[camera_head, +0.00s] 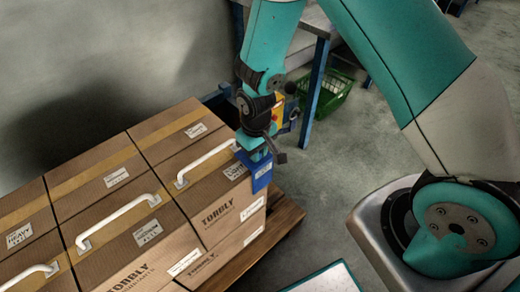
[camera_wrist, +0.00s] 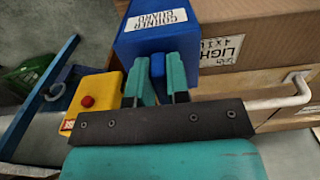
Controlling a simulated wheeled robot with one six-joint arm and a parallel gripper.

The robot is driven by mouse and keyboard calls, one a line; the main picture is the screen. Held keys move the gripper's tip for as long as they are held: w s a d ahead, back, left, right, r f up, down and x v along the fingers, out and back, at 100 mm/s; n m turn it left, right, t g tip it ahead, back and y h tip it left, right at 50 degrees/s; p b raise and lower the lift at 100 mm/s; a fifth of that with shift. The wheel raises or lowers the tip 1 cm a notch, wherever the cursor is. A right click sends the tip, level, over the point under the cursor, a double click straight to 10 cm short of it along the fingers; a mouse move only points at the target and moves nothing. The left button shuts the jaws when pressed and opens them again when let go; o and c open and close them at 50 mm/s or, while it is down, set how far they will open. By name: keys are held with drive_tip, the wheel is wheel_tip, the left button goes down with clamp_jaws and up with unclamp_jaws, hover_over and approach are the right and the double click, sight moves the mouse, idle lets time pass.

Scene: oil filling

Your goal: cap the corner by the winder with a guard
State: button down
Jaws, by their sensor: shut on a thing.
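A blue corner guard (camera_head: 262,178) with a white label shows at the right-hand corner of the carton stack (camera_head: 222,212). It also shows in the wrist view (camera_wrist: 158,42), in front of the carton's (camera_wrist: 270,48) left edge. My gripper (camera_head: 258,154) is shut on the guard from above, and both fingers (camera_wrist: 158,84) pinch its blue tab. Whether the guard touches the carton cannot be told. A yellow box with a red button (camera_wrist: 88,101) stands left of my gripper; in the head view it (camera_head: 277,114) is partly hidden by my wrist. I cannot tell if it is the winder.
The taped cartons carry white handles (camera_head: 118,220) on top and stand on a wooden pallet (camera_head: 284,220). A bench with a blue leg (camera_head: 315,80) and a green basket (camera_head: 334,93) are behind.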

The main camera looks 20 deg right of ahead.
drive_tip(key=shift+w+a+f, duration=0.1)
drive_tip(key=c, duration=1)
unclamp_jaws()
wheel_tip(320, 180, up, 17)
drive_tip(key=shift+r+p, duration=0.2)
drive_tip(key=shift+p, duration=0.55)
